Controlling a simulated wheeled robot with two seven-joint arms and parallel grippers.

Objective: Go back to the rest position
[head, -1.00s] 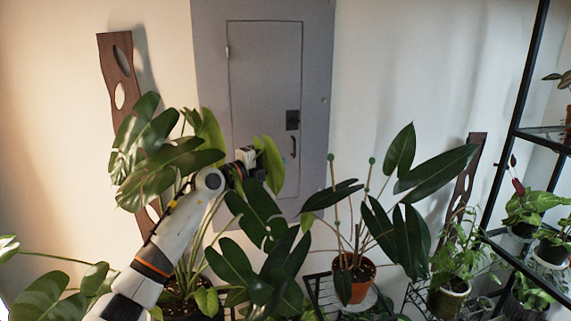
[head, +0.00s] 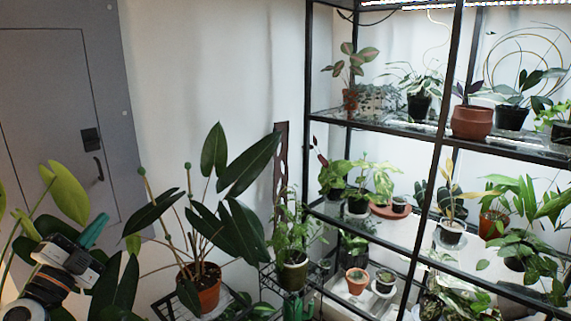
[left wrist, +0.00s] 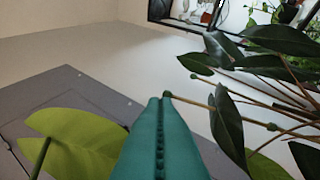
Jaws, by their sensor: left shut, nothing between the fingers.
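My left gripper (head: 94,232) is at the lower left of the head view, its teal fingers pointing up and to the right. It is among the leaves in front of the grey wall panel (head: 60,110). In the left wrist view the teal fingers (left wrist: 160,140) are together with nothing between them. A yellow-green leaf (left wrist: 75,145) is left of the fingers in that view, and dark leaves (left wrist: 228,125) are to their right. My right gripper is not in view.
A potted plant with long dark leaves (head: 208,290) stands right of my left gripper. A black metal shelf (head: 308,150) with several potted plants fills the right side. The wall between panel and shelf is bare higher up.

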